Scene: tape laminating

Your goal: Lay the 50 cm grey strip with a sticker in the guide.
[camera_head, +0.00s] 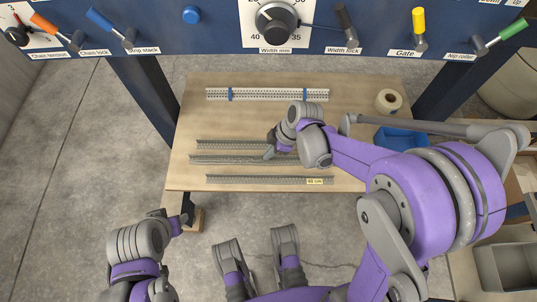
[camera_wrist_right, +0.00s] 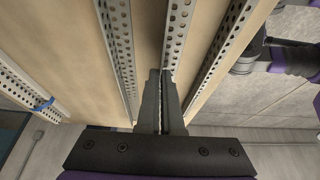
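Three grey perforated strips lie roughly parallel on the wooden table: a back one (camera_head: 225,144), a middle one (camera_head: 225,159) and a front one (camera_head: 250,179) with a yellow sticker whose print is too small to read surely. My right gripper (camera_head: 268,155) is at the middle strip. In the right wrist view its fingers (camera_wrist_right: 165,75) are closed to a narrow gap around the middle strip (camera_wrist_right: 179,30). The arm hides that strip's right part, so any sticker there is hidden. The likely guide (camera_head: 265,95), a pale perforated rail with blue clips, lies at the back. My left gripper (camera_head: 187,208) is off the table's front left corner.
A tape roll (camera_head: 389,101) and a blue tray (camera_head: 400,138) are at the table's right. A blue panel with a dial (camera_head: 277,22) and coloured levers spans the back. The table (camera_head: 240,118) is bare between the rail and the strips.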

